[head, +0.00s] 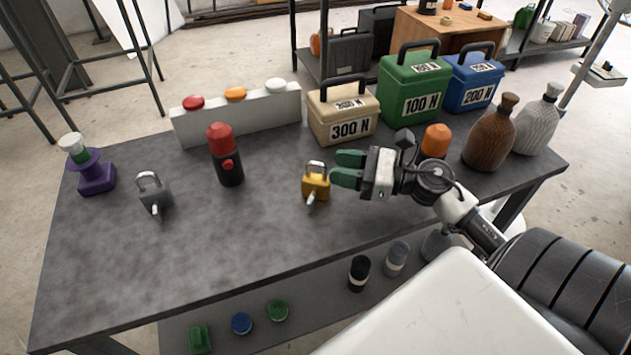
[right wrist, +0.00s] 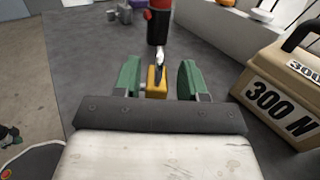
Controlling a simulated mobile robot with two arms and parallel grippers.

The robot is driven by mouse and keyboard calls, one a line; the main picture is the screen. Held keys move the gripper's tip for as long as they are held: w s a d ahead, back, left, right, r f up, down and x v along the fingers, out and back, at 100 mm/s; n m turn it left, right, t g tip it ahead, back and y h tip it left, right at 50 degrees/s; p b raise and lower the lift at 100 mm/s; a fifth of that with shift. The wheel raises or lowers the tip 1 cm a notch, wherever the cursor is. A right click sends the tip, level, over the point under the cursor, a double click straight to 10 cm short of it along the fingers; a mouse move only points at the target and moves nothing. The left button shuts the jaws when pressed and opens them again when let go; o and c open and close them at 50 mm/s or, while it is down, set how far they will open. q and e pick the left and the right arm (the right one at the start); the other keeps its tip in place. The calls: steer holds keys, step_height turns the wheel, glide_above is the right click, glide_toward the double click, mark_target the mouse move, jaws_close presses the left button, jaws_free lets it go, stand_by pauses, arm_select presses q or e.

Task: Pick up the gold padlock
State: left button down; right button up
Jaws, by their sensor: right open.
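The gold padlock (head: 316,185) stands on the grey table in the head view, with a silver shackle on top and a key at its front. In the right wrist view the gold padlock (right wrist: 156,82) shows between the two green fingers. My right gripper (head: 348,168) comes in from the right with its jaws apart, its fingertips close to the padlock's right side; it also shows in the right wrist view (right wrist: 158,80). I cannot tell whether the fingers touch the padlock. A grey padlock (head: 154,192) with a key stands further left. My left gripper is not seen.
A black and red cylinder (head: 226,155) stands left of the gold padlock. A beige 300 N box (head: 343,111) stands behind it, beside green (head: 410,85) and blue (head: 473,82) boxes. Brown (head: 490,137) and grey bottles stand right. The front left table (head: 125,265) is clear.

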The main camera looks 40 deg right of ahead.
mark_target(316, 162)
steer(key=p+x, duration=0.2)
steer(key=x, duration=0.3)
steer(key=shift+w+a+f, duration=0.1)
steer(key=shift+w+a, duration=0.05)
steer(key=shift+w, duration=0.05)
steer(key=shift+c, duration=0.7)
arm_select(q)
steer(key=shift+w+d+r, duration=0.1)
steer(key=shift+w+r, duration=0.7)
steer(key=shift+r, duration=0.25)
arm_select(e)
jaws_close()
